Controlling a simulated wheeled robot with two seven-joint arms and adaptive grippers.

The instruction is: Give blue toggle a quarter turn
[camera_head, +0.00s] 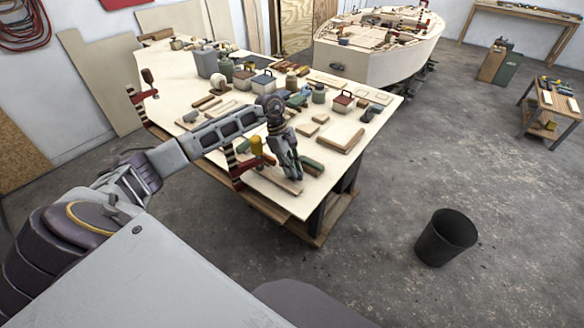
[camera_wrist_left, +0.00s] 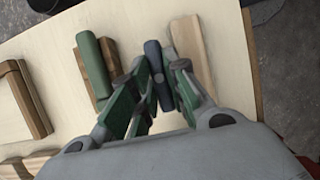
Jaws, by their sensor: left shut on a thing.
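The blue toggle (camera_wrist_left: 154,58) is a dark blue bar in the left wrist view, upright in the picture between my fingertips. My left gripper (camera_wrist_left: 160,78) is shut on it, a fingertip on each side. In the head view my left gripper (camera_head: 291,170) points down at the near corner of the workbench, and I cannot make out the blue toggle there. A pale wooden strip (camera_wrist_left: 190,48) lies just right of the toggle in the wrist view. My right gripper is not in view.
Blocks, tins and jars crowd the workbench (camera_head: 310,182). Red clamps (camera_head: 240,165) grip its near edge. A black bin (camera_head: 446,238) stands on open floor to the right.

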